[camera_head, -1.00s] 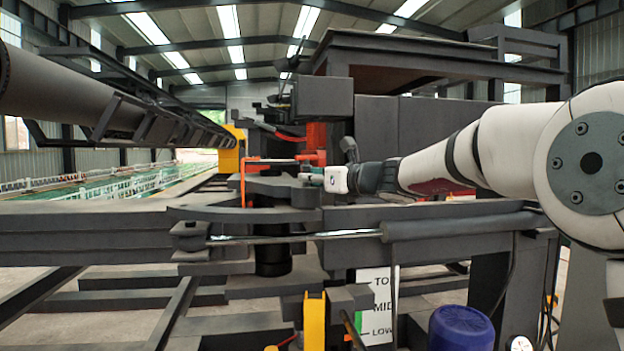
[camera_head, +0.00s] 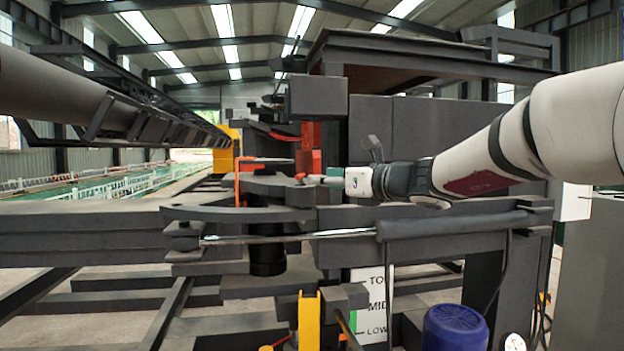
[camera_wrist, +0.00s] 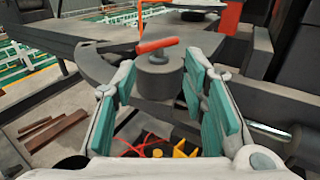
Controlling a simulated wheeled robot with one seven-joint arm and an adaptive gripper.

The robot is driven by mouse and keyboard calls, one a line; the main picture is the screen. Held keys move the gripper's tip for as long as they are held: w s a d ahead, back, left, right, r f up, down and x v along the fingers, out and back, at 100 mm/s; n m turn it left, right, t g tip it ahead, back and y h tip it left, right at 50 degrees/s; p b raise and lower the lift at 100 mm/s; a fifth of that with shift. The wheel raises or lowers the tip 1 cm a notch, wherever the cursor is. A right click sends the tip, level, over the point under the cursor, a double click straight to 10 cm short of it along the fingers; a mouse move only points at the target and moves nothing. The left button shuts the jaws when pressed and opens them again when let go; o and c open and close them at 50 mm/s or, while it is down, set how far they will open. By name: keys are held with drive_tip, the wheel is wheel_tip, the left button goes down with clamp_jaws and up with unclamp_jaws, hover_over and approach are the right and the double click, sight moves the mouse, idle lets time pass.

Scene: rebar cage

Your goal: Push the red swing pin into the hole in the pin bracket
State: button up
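The red swing pin (camera_wrist: 157,45) shows in the wrist view as a short red bar lying across the top of a grey round boss (camera_wrist: 158,80), which looks like the pin bracket. The hole and any lower part of the pin are hidden. In the head view a small red tip (camera_head: 300,176) shows just left of my fingers. My gripper (camera_wrist: 160,75) is open, with its teal finger pads apart and nothing between them. The red bar sits beyond the fingertips in the wrist view. In the head view my gripper (camera_head: 328,179) is right of the pin, apparently apart from it.
An orange bent rod (camera_head: 238,182) stands left of the pin. A red block (camera_head: 309,150) rises behind. A dark curved plate (camera_head: 235,213) and a long beam with a shiny rod (camera_head: 290,238) lie below. A blue drum (camera_head: 456,328) stands at the lower right.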

drive_tip(key=v, duration=0.5)
drive_tip(key=shift+s+a+r, duration=0.1)
drive_tip(key=shift+a, duration=0.05)
